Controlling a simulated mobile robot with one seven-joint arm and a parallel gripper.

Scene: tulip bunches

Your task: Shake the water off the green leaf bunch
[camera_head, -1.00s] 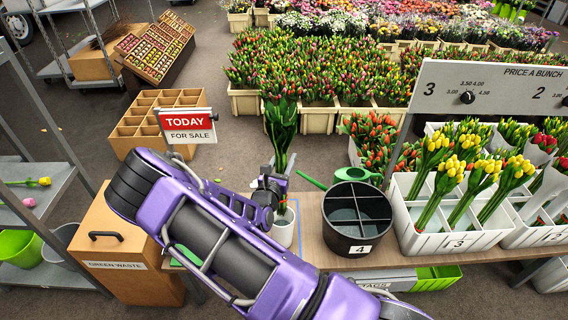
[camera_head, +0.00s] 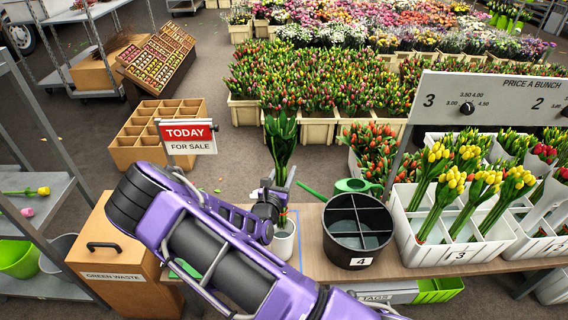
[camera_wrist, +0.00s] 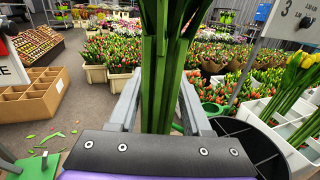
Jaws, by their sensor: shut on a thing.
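The green leaf bunch (camera_head: 282,140) stands upright, with long dark-green leaves at its top in the head view. My gripper (camera_head: 279,194) is shut around its stems, above the white pot (camera_head: 283,240) on the table. In the wrist view the green stems (camera_wrist: 160,80) rise between the two grey fingers of my gripper (camera_wrist: 160,105). The stem ends are at the pot's mouth; I cannot tell whether they are inside it. Water drops cannot be made out.
A black divided bucket (camera_head: 357,228) marked 4 and a green watering can (camera_head: 358,186) are close on the right. White bins (camera_head: 462,256) of yellow tulips stand beyond. A "Today for sale" sign (camera_head: 187,136) and a green waste box (camera_head: 120,262) are on the left.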

